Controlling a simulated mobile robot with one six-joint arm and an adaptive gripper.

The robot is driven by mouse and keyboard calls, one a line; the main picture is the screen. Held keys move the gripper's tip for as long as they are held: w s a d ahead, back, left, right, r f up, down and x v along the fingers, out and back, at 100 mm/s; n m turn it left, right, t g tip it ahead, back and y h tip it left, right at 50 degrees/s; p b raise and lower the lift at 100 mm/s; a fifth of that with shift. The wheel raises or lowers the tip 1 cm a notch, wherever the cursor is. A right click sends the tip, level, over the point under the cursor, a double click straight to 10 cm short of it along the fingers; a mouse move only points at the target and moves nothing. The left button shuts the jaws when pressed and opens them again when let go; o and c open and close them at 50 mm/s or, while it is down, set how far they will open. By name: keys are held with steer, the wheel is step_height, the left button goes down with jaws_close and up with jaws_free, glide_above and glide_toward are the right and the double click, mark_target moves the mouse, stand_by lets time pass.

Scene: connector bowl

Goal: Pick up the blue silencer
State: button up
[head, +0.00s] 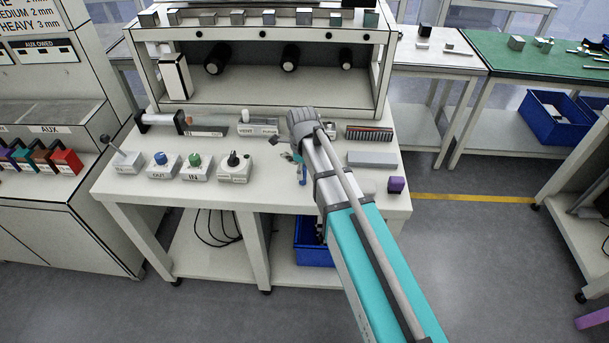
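My arm reaches over the white workbench from the lower right. My gripper (291,157) is small and partly hidden beside the wrist, above the bench top. Its opening cannot be made out. A small blue piece (302,179) shows just below it; whether they touch is unclear. A blue round part (160,158) sits upright on a white block marked OUT, left of my gripper and apart from it. A similar green part (194,160) sits on the block marked IN. I cannot tell for sure which blue piece is the silencer.
A block with a black knob (233,160) stands left of my gripper. A shelf (250,102) with several black cylinders rises behind. A blue bin (310,254) is below the bench.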

steer(key=c, duration=0.6)
steer(key=shift+o, duration=0.2)
steer(key=shift+r, duration=0.15)
step_height(320, 180, up, 3)
steer(key=p, duration=0.3)
steer(key=s+d+r+p, duration=0.6)
steer(key=s+r+p, duration=0.3)
steer(key=s, duration=0.3)
steer(key=shift+s+r+p, duration=0.3)
steer(key=shift+r+p, duration=0.05)
steer(key=shift+p, duration=0.15)
